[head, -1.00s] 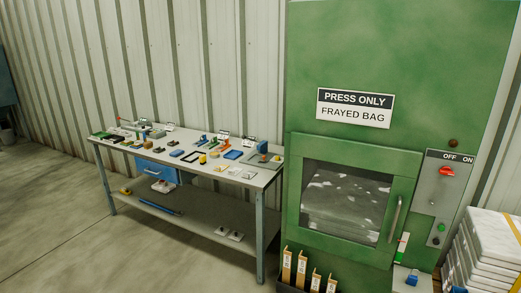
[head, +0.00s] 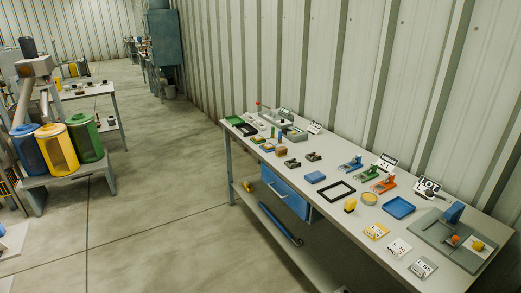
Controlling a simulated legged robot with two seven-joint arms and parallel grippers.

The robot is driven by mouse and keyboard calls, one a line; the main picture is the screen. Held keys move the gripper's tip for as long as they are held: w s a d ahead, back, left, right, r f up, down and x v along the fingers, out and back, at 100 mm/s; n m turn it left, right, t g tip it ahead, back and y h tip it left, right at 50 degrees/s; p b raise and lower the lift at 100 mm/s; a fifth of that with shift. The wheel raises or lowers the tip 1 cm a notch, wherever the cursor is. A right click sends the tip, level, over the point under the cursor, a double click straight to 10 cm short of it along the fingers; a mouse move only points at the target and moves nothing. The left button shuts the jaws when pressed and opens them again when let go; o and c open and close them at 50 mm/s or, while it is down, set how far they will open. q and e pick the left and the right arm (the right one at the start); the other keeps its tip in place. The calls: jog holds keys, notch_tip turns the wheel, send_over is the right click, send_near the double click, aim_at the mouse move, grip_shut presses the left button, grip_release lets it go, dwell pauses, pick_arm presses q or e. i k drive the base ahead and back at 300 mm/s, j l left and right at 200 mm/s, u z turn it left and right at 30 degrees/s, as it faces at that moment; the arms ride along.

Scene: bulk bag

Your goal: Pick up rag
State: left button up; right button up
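I cannot pick out a rag in the head view. The long grey workbench (head: 330,215) runs along the corrugated wall and carries many small items. Among them are a blue tray (head: 398,207), a black frame (head: 338,191), a green tray (head: 234,120) and a grey board (head: 440,240) with a blue block and small orange and yellow pieces. Several small flat items near the front edge are too small to name. Neither of my grippers is in view.
Blue, yellow and green canisters (head: 58,150) stand on a low stand at the left, by another table (head: 85,92). A blue drawer (head: 285,190) hangs under the workbench. A tall blue-grey cabinet (head: 163,52) stands at the back. The concrete floor (head: 160,200) between is clear.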

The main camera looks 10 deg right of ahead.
aim_at(315, 177)
jog(key=i+j+z, duration=0.1)
jog(key=i, duration=0.55)
jog(key=i+j+z, duration=0.1)
jog(key=i, duration=0.55)
jog(key=i+l+z, duration=0.1)
jog(key=i+z, duration=0.2)
jog(key=z, duration=0.15)
jog(key=i+z, duration=0.45)
jog(key=i+j+z, duration=0.1)
jog(key=z, duration=0.4)
jog(key=i+j+z, duration=0.3)
jog(key=z, duration=0.15)
jog(key=i, duration=0.1)
